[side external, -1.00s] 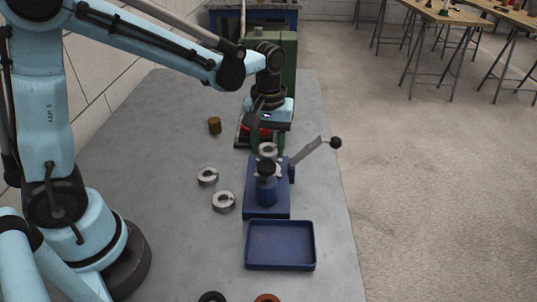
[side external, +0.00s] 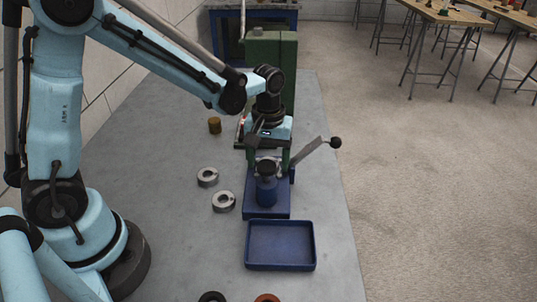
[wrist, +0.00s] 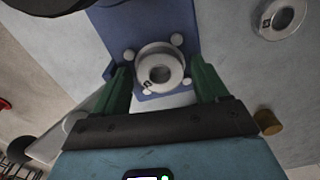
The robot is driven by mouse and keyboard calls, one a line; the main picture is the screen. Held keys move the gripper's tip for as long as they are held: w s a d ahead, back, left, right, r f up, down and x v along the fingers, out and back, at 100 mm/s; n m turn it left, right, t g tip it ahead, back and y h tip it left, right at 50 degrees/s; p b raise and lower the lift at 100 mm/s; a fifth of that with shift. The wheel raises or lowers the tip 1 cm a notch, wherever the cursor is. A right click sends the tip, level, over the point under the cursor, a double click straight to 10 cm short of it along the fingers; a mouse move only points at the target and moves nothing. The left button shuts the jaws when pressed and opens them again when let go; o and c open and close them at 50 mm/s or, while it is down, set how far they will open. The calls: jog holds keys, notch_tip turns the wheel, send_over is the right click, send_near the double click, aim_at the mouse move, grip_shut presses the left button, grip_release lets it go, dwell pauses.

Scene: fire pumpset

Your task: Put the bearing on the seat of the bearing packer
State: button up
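The blue bearing packer (side external: 254,200) stands on the grey table, with a dark knob on a blue post at its front and a lever to the right. My gripper (side external: 270,158) points down over its rear part. In the wrist view, a steel bearing (wrist: 146,64) lies between the green fingertips of my gripper (wrist: 160,72). The bearing is over the packer's seat among several round studs (wrist: 178,39). Whether it touches the seat cannot be told. In the side view the knob and fingers largely hide it.
Two loose bearings (side external: 207,177) (side external: 223,201) lie left of the packer. A brass-coloured cylinder (side external: 214,125) stands farther back. An empty blue tray (side external: 280,267) is in front, with a dark ring (side external: 212,297) and an orange ring (side external: 267,298) beyond it. A green machine (side external: 284,50) rises behind.

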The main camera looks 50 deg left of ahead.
notch_tip(320, 180, up, 12)
jog(key=s+a+f+m+t, duration=0.1)
jog(key=s+a+m+t, duration=0.1)
jog(key=s+m+t, duration=0.5)
jog(key=shift+s+a+f, duration=0.15)
jog(key=shift+s+a, duration=0.25)
jog(key=shift+s, duration=0.75)
dwell(0.7)
